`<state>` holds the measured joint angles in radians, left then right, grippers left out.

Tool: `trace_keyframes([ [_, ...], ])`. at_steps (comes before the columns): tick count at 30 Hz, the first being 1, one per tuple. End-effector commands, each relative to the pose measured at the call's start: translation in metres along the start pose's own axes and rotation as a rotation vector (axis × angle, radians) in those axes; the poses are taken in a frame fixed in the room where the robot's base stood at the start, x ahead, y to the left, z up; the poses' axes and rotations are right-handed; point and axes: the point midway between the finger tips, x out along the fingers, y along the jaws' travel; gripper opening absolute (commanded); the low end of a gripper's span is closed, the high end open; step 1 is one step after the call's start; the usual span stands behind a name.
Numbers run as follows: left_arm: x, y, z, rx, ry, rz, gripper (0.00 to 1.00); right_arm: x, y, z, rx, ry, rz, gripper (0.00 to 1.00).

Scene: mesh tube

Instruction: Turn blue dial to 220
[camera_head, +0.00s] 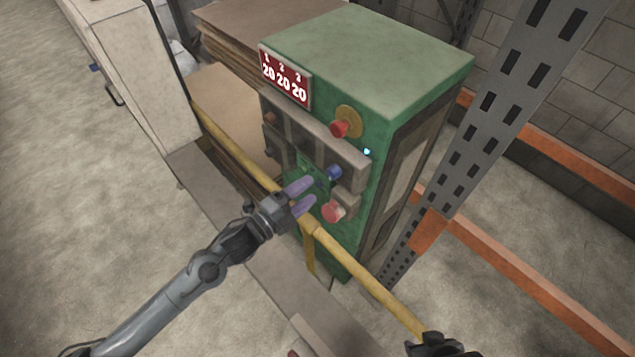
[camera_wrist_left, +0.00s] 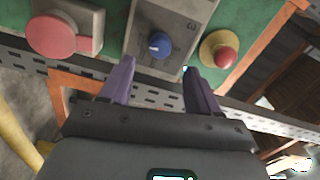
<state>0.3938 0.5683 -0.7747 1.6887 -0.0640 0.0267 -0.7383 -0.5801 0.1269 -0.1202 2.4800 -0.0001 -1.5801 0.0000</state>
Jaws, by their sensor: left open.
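The blue dial (camera_head: 334,172) is a small round knob on a grey plate on the green machine's front. In the left wrist view the blue dial (camera_wrist_left: 160,44) lies ahead of the gap between the fingers. My right gripper (camera_head: 440,346) is only partly visible at the bottom edge.
A red button (camera_head: 333,211) sits below the dial, and a red emergency button (camera_head: 341,128) on a yellow base above it. A yellow rail (camera_head: 350,263) crosses in front of the machine. A grey rack post (camera_head: 480,130) stands right.

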Motion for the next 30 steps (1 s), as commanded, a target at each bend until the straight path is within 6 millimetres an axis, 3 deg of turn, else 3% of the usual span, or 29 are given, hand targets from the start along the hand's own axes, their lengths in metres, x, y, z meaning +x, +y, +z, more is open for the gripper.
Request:
trace_keyframes([
  [3,-0.018,0.001,0.000,0.001,0.000,0.002,0.62,0.000,0.000,0.000,0.001,0.000,-0.001,0.43],
  [9,-0.033,0.000,0.000,0.001,0.001,-0.001,0.62,0.000,-0.001,0.000,0.005,0.001,-0.004,0.43],
  [24,-0.036,0.000,-0.001,0.000,0.001,-0.001,0.62,0.000,-0.002,-0.001,0.010,0.001,-0.008,0.43],
  [28,-0.040,0.012,-0.004,-0.016,-0.001,0.014,0.62,0.000,-0.002,-0.001,0.010,0.001,-0.007,0.43],
  [30,-0.045,0.028,-0.011,-0.043,-0.001,0.031,0.62,0.000,-0.002,0.000,0.009,0.001,-0.006,0.43],
])
